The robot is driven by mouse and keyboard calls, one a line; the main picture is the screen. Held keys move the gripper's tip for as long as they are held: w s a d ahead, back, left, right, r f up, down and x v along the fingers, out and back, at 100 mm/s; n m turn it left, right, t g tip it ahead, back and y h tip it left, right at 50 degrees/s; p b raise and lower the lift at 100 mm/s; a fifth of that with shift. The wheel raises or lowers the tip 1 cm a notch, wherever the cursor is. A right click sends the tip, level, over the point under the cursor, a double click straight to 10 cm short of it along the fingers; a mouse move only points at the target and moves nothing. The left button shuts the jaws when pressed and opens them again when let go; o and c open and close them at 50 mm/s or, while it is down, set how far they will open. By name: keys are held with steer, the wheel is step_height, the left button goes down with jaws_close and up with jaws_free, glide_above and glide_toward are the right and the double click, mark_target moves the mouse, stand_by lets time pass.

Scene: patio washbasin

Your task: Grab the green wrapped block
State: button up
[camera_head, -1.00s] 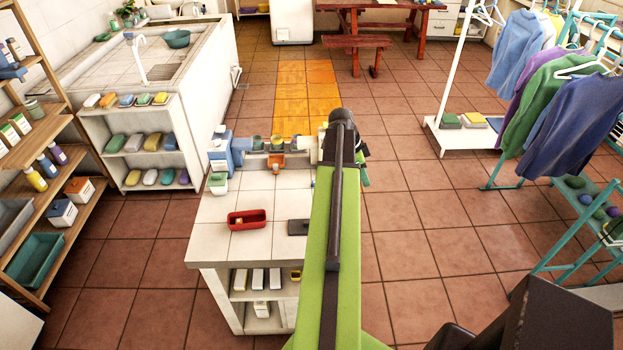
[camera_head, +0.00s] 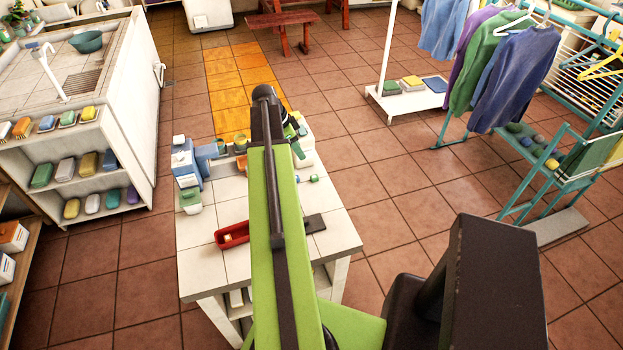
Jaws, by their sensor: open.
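A small green piece (camera_head: 314,178) lies on the right part of the white tiled table, just below my gripper in the picture. It is too small to tell whether it is the wrapped block. Another green-topped item (camera_head: 190,198) stands at the table's left edge. My green arm reaches forward over the table and hides its middle. My gripper (camera_head: 297,143) shows partly at the arm's far end, near the table's back right. It is open, and I see nothing held in it. Its fingertips are small and partly hidden.
A red tray (camera_head: 232,235) and a dark flat pad (camera_head: 315,223) lie on the table. A blue and white device (camera_head: 190,162) stands at its back left. Soap shelves (camera_head: 95,170) are at left, a clothes rack (camera_head: 500,170) at right. Tiled floor right of the table is clear.

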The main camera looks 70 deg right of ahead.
steer(key=b, duration=1.1)
glide_above(314, 177)
steer(key=w+a, duration=0.1)
steer(key=a, duration=0.1)
step_height(314, 177, down, 11)
steer(key=shift+w+f, duration=0.1)
steer(key=shift+w, duration=0.05)
steer(key=shift+d+f, duration=0.15)
steer(key=shift+f, duration=0.05)
steer(key=shift+r, duration=0.1)
steer(key=b+x, duration=0.5)
steer(key=shift+w+d, duration=0.15)
steer(key=shift+w, duration=0.2)
steer(key=shift+s+d+f, duration=0.1)
steer(key=shift+f, duration=0.15)
steer(key=shift+r, duration=0.15)
jaws_close()
